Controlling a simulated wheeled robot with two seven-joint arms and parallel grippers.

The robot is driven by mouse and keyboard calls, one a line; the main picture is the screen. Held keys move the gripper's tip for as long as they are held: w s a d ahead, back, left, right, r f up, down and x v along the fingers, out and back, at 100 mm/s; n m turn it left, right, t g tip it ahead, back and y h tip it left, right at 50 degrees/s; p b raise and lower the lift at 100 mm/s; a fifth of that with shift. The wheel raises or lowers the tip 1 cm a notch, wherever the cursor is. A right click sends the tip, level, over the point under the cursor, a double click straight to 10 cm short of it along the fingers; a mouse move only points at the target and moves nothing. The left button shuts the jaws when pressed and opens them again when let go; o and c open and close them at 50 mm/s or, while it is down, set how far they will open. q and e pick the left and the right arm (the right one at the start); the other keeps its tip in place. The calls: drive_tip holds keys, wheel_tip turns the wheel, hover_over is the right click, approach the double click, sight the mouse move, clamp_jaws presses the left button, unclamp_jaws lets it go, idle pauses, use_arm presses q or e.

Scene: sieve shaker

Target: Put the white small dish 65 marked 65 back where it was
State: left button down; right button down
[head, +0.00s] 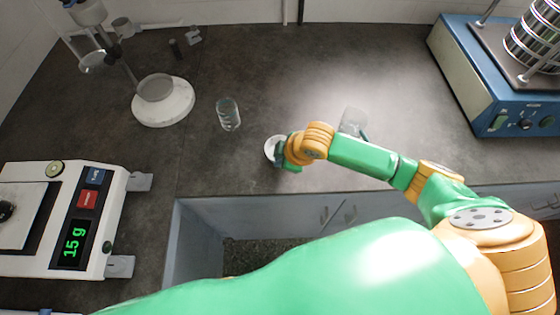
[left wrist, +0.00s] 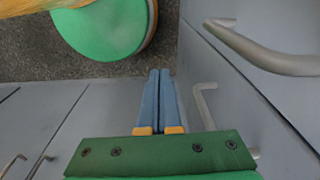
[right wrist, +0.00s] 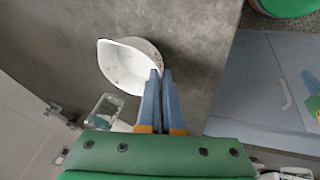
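The small white dish (head: 272,147) is at the middle of the head view, by the counter's front part. It shows larger in the right wrist view (right wrist: 122,64), with small dark specks inside and a spout-like corner. I cannot read a 65 on it. My right gripper (right wrist: 161,72) is shut on the dish's rim, one finger inside the wall and one outside. In the head view the right gripper (head: 284,156) is partly hidden by its wrist. I cannot tell whether the dish touches the counter. My left gripper (left wrist: 160,71) is shut and empty, low before grey cabinet fronts.
A glass beaker (head: 228,114) stands left of the dish. A balance (head: 112,225) reading 15 g is at the left, a round white stand base (head: 163,102) behind it. The blue sieve shaker (head: 490,80) is at the right. A clear object (head: 353,119) lies behind my right arm.

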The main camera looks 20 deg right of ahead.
drive_tip(key=shift+f, duration=0.65)
drive_tip(key=c, duration=1.1)
unclamp_jaws()
drive_tip(key=p+v, duration=0.2)
drive_tip(key=v, duration=1)
drive_tip(key=shift+r, duration=0.1)
drive_tip(key=shift+a, duration=0.1)
